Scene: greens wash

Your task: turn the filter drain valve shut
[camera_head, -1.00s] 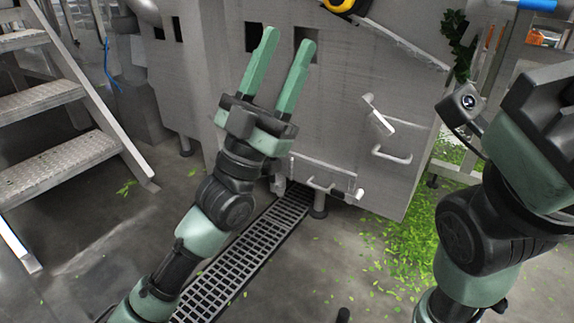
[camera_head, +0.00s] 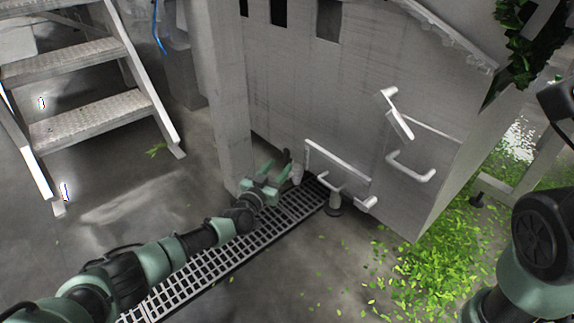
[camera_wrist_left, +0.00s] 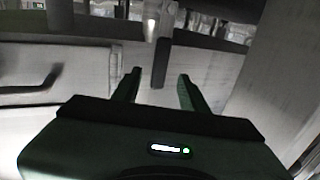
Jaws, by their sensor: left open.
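My left gripper (camera_head: 276,172) is low at the grey machine's lower left edge, above the floor drain. It is open, and its two green fingers also show in the left wrist view (camera_wrist_left: 159,76). There a dark lever (camera_wrist_left: 160,62) hangs below a pale metal pipe (camera_wrist_left: 161,20), lined up with the gap between the fingers. It looks like the drain valve's handle. Nothing is gripped, and I cannot tell whether the lever lies between the fingertips or just beyond them. In the head view a small pale fitting (camera_head: 297,170) shows beside the fingers, partly hidden. My right gripper is out of view.
The grey machine (camera_head: 350,100) has a low panel with a handle (camera_head: 335,165) and a bar handle (camera_head: 412,170) on its front. A floor grating (camera_head: 215,260) runs beneath the left arm. Metal steps (camera_head: 90,120) stand left. Green leaves (camera_head: 440,270) litter the floor at right.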

